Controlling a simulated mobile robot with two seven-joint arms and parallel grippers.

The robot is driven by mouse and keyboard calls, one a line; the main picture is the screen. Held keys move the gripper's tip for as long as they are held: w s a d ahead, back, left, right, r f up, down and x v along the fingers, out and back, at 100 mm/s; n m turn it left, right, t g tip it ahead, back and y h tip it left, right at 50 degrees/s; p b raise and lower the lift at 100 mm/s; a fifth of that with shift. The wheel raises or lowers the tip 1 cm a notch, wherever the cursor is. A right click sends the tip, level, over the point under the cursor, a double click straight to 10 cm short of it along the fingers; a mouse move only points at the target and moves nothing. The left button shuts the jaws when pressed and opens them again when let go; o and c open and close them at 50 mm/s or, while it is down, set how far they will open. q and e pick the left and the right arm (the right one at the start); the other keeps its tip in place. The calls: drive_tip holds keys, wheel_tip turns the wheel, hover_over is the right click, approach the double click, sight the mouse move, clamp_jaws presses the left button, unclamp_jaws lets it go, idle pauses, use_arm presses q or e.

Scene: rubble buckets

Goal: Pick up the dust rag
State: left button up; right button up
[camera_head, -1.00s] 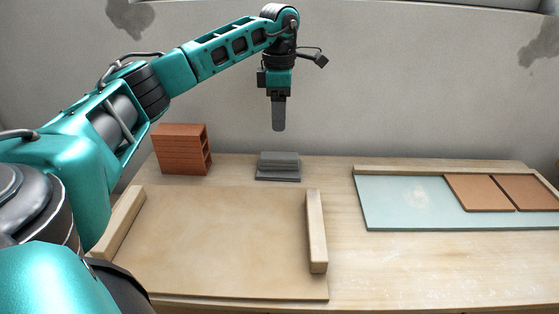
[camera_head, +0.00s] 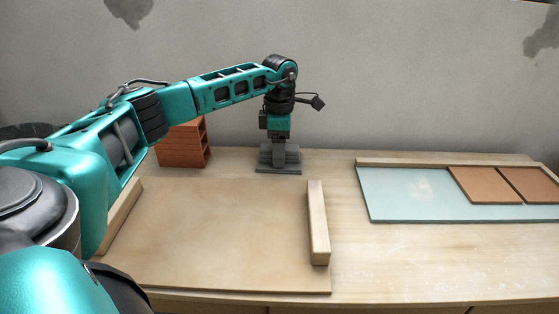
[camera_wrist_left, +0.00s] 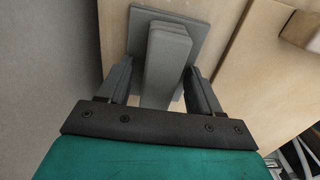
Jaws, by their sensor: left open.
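The dust rag looks like a grey folded stack (camera_head: 292,158) on a flat grey base at the back of the table, right of the brick block. In the left wrist view the grey stack (camera_wrist_left: 166,60) lies between my two fingers. My left gripper (camera_head: 278,150) points straight down at it in the head view, its fingertips overlapping the stack. The wrist view shows my left gripper (camera_wrist_left: 163,88) open, one finger on each side of the stack. I cannot tell whether the fingers touch it. My right gripper is not in view.
A red-brown brick block (camera_head: 184,146) stands left of the stack. A tan board (camera_head: 220,235) with wooden side rails (camera_head: 318,222) lies in front. A pale green board (camera_head: 410,198) with two brown tiles (camera_head: 485,185) lies right. A wall rises behind the table.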

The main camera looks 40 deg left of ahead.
use_arm(q)
drive_tip(key=shift+r, duration=0.1)
drive_tip(key=c, duration=1)
drive_tip(key=shift+c, duration=0.2)
wheel_tip(320, 180, up, 20)
drive_tip(key=p, duration=0.4)
drive_tip(key=shift+p, duration=0.3)
drive_tip(key=o, duration=0.5)
drive_tip(key=c, duration=0.6)
